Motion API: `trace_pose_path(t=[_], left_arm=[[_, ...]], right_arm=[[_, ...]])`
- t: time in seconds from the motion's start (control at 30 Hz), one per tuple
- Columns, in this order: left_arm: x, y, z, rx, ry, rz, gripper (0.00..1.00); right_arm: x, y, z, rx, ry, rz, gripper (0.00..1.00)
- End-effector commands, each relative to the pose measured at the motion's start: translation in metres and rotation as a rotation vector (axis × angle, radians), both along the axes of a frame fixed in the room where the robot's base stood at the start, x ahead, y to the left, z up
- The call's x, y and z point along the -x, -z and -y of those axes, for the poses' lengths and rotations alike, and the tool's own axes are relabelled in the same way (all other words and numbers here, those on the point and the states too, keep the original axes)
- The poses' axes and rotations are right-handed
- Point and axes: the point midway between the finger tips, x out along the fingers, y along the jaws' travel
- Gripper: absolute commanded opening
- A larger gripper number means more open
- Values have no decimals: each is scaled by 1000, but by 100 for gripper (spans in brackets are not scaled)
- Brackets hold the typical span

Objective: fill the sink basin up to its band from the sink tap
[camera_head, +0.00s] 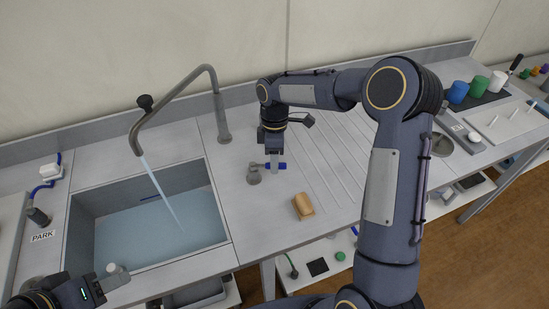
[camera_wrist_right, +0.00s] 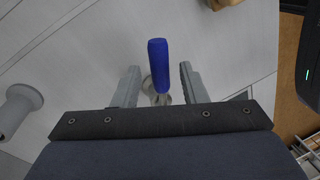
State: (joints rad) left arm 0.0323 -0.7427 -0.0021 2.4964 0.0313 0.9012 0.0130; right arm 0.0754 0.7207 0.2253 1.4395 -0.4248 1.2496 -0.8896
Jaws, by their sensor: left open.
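The sink basin (camera_head: 85,214) at left holds pale blue water (camera_head: 160,232). A stream runs into it from the grey sink tap's spout (camera_head: 180,85). A short dark blue mark (camera_head: 149,198) shows on the basin's far wall, close to the water's edge. The tap's blue lever (camera_head: 281,165) sits on a small grey valve (camera_head: 254,174) right of the basin. My right gripper (camera_head: 273,168) is at the lever; in the right wrist view the blue lever (camera_wrist_right: 158,65) lies between its parted fingers (camera_wrist_right: 158,88), with gaps on both sides. My left gripper (camera_head: 117,274) is open at the basin's front left corner.
A tan block (camera_head: 303,206) lies on the counter right of the valve. A "PARK" label (camera_head: 43,236) is left of the basin. Coloured cups (camera_head: 458,92) stand at far right. Ribbed drainboard (camera_head: 335,150) lies behind my right arm.

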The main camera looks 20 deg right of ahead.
Motion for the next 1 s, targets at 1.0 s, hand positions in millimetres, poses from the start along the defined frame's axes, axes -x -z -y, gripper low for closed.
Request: trace_pose_path(t=[1.0], left_arm=[[0, 9, 0, 0, 0, 0, 49]], right_arm=[[-14, -77, 5, 0, 0, 0, 39]])
